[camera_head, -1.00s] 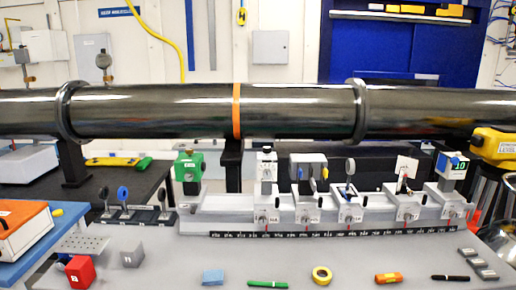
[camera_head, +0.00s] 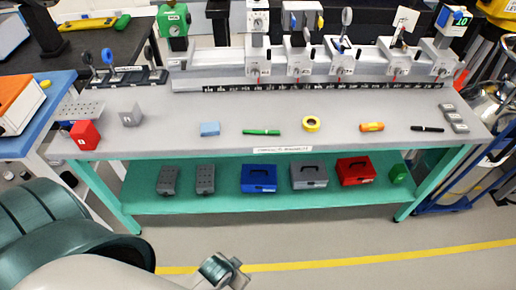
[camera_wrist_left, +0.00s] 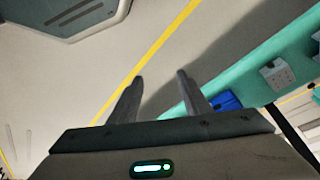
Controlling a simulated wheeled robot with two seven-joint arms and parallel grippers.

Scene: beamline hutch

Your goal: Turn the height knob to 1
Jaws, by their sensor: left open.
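A pale grey optical rail (camera_head: 205,70) lies along the back of the bench. Several white carriers sit on it, each with a small round knob or dial on its front; one carrier (camera_head: 299,57) bears a grey box-shaped device. I cannot tell which is the height knob, and no setting is readable. My left gripper (camera_head: 222,272) is low in front of the bench, far from the rail. In the left wrist view its two fingers (camera_wrist_left: 160,76) are apart with nothing between them, above the floor. My right gripper is not in view.
The green shelf (camera_head: 225,203) below holds blue, grey and red boxes. Open floor with a yellow line lies in front.

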